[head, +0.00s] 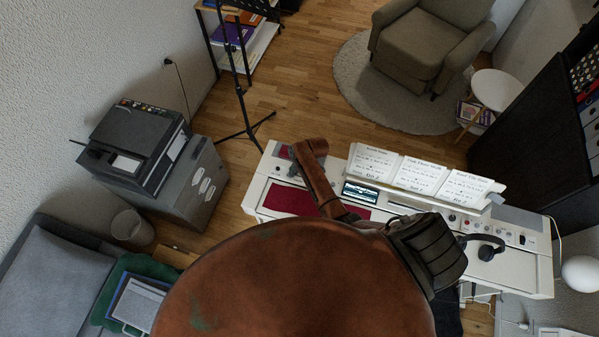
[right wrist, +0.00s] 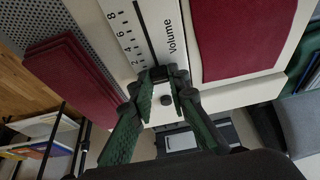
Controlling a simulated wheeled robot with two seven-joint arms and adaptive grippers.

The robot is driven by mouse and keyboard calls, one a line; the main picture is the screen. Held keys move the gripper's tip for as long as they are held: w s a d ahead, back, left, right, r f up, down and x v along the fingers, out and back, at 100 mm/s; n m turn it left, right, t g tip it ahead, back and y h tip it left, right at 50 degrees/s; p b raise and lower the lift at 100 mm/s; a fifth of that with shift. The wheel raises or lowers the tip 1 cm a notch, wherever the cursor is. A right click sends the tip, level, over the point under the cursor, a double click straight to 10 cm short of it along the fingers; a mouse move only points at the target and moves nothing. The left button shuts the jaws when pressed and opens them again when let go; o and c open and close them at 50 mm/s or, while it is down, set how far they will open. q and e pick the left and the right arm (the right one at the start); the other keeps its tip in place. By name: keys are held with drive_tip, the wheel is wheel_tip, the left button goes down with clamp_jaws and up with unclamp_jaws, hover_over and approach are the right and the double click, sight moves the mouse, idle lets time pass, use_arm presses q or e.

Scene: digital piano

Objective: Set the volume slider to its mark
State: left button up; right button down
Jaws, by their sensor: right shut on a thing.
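The volume slider's dark slot (right wrist: 145,35) runs through a white panel strip in the right wrist view. Numbers up to 8 run along one side, and the word Volume (right wrist: 178,38) is on the other. The dark slider knob (right wrist: 158,73) is at the low-number end, near the 2. My right gripper (right wrist: 161,80) is shut on the knob, its green fingers on both sides. The fingers partly hide the knob and the end of the scale. I cannot make out a separate target mark. In the head view, my brown arm hides the slider. My left gripper is in neither view.
Dark red panels (right wrist: 245,35) and a grey speaker grille (right wrist: 45,15) flank the slider. The white piano (head: 525,265) carries a lit screen (head: 361,192), sheet music (head: 418,174) and headphones (head: 487,250). A printer (head: 130,140) on a cabinet stands left.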

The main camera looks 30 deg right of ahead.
drive_tip(key=c, duration=1.8)
unclamp_jaws()
drive_tip(key=shift+w+a, duration=0.2)
drive_tip(key=shift+a, duration=0.05)
drive_tip(key=shift+c, duration=0.2)
drive_tip(key=shift+d, duration=0.1)
drive_tip(key=v, duration=1.2)
